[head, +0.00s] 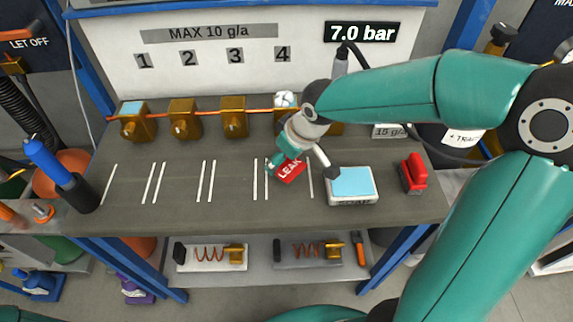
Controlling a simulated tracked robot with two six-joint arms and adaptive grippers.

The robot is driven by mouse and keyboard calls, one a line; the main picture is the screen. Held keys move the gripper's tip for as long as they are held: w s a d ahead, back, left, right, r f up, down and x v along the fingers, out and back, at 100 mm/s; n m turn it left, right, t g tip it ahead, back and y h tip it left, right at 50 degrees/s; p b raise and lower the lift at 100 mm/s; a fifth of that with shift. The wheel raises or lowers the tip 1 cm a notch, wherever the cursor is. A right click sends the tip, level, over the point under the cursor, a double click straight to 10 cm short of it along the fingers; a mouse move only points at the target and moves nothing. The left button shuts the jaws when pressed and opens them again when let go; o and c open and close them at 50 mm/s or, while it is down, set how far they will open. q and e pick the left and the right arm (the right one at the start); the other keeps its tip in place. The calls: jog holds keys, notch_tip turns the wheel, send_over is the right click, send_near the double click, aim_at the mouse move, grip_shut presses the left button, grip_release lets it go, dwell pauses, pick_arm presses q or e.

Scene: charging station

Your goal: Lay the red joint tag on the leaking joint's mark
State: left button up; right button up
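The red tag (290,172), with white lettering that reads LEAK, lies on or just above the grey bench, between white lines below number 4. My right gripper (302,168) comes down over it from the right. Its fingers look spread, one at the tag's left edge and one to the right of the tag. The gripper hides part of the tag, and I cannot tell whether they touch. White line marks (207,181) run across the bench. Brass joints (233,125) sit along a copper pipe behind; my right arm hides part of that row. My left gripper is not in view.
A white box with a pale blue top (352,184) stands close right of the gripper, with a red object (413,174) beyond. A blue bottle in a dark holder (79,193) stands at the left. The bench's left-middle is clear. A shelf (262,267) is below.

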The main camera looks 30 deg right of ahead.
aim_at(285, 165)
jog(key=shift+f, duration=1.75)
jog(key=shift+f+b, duration=0.1)
jog(key=shift+b, duration=0.2)
jog(key=o, duration=0.9)
jog(key=shift+o, duration=0.2)
jog(key=p+v, duration=0.1)
jog(key=v, duration=1.1)
